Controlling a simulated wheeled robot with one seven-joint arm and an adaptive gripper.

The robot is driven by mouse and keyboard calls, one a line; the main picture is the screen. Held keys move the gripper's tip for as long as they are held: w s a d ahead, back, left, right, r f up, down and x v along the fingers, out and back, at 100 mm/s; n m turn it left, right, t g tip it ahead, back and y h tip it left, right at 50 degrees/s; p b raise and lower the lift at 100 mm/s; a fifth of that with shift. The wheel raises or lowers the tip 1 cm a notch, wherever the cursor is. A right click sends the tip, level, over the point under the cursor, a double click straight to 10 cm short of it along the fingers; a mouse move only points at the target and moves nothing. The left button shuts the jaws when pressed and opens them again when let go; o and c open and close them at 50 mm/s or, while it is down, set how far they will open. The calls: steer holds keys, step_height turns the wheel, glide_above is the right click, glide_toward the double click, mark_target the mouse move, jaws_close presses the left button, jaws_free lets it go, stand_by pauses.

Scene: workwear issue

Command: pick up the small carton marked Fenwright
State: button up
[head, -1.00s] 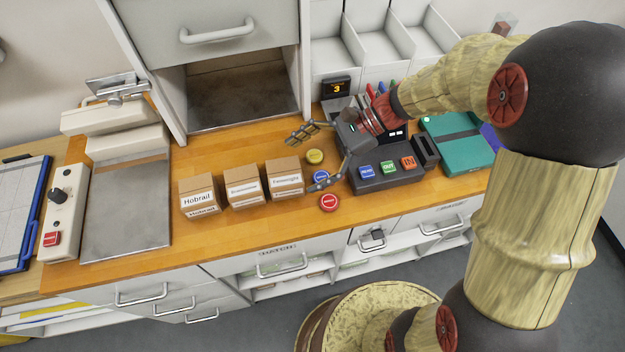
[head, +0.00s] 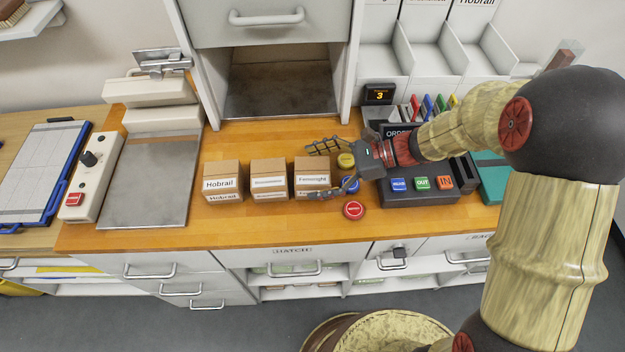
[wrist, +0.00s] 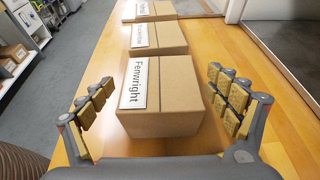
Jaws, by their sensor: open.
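The small carton marked Fenwright (head: 311,178) is a brown box with a white label, the rightmost of three in a row on the wooden counter. In the wrist view the Fenwright carton (wrist: 172,97) sits upright in the middle, between the spread fingers. My gripper (head: 322,170) is open and empty at the right side of this carton. It also shows in the wrist view (wrist: 160,100), one finger towards each side of the box. In the head view the near finger overlaps the carton's lower right part.
The middle carton (head: 269,180) and the Hobrail carton (head: 223,182) stand to the left. Yellow (head: 346,160), blue (head: 349,184) and red (head: 354,209) round buttons lie right of the cartons. A button console (head: 418,196) stands further right, a metal plate (head: 150,180) at left.

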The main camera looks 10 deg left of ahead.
steer(key=shift+a+f, duration=0.1)
steer(key=shift+a, duration=0.15)
steer(key=shift+c, duration=1.1)
steer(key=c, duration=1.1)
steer(key=shift+c, duration=0.3)
